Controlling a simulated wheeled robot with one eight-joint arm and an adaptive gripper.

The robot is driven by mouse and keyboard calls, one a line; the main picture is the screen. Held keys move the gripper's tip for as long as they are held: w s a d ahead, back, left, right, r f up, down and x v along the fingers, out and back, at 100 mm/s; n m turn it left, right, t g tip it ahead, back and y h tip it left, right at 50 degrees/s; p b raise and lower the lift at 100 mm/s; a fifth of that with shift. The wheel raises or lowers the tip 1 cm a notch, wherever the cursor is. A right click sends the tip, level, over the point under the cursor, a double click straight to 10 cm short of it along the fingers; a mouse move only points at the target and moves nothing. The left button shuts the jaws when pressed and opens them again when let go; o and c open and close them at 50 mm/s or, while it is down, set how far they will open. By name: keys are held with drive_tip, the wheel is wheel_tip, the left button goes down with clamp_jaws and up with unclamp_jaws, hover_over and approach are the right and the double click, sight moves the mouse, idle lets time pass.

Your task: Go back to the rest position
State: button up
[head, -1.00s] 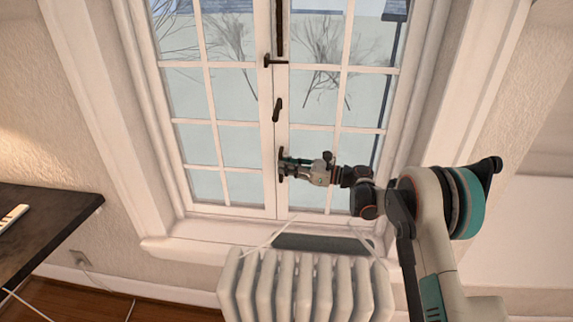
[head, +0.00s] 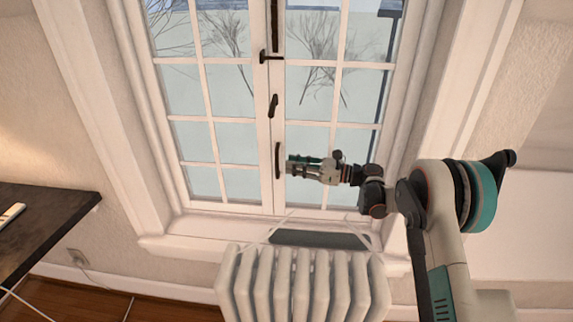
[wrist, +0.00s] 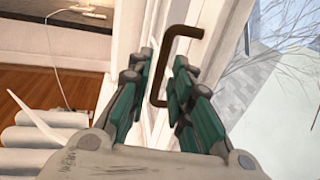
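My gripper (head: 290,167) is in front of the tall white window (head: 273,190), by its lower middle. It is open and empty, with green-padded fingers apart in the wrist view (wrist: 163,72). A dark, bracket-shaped handle (head: 277,160) sits on the window's middle post, just left of the fingertips. In the wrist view the handle (wrist: 185,32) shows beyond and between the fingers. A small gap shows between fingertips and handle in the head view. The two sashes look closed together. My arm reaches in from the right.
A white radiator (head: 303,285) stands below the sill, under my arm. Two more dark fittings, a latch (head: 273,105) and a lever (head: 270,57), are higher on the post. A dark desk (head: 50,215) is at the left. The wall at the right is clear.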

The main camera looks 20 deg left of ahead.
drive_tip(key=d, duration=0.3)
drive_tip(key=shift+w+d, duration=0.1)
drive_tip(key=shift+d, duration=0.15)
drive_tip(key=s+d+r+n+t+h, duration=0.35)
drive_tip(key=d+r, duration=0.35)
drive_tip(key=r, duration=0.4)
drive_tip(key=s+d+r+n+t+h, duration=0.1)
drive_tip(key=s+d+r+n+h, duration=0.4)
drive_tip(key=s+d, duration=0.4)
drive_tip(key=s+d+f+n+t+h, duration=0.1)
drive_tip(key=s+d+n+h, duration=0.3)
drive_tip(key=s+d, duration=0.8)
drive_tip(key=s+d+f+n+t+h, duration=0.1)
drive_tip(key=s+d+n+h, duration=0.4)
drive_tip(key=s+d, duration=0.7)
drive_tip(key=shift+s+f+t, duration=0.4)
drive_tip(key=shift+s+t, duration=0.45)
drive_tip(key=shift+s, duration=0.25)
drive_tip(key=shift+d+h, duration=0.1)
drive_tip(key=shift+h, duration=0.15)
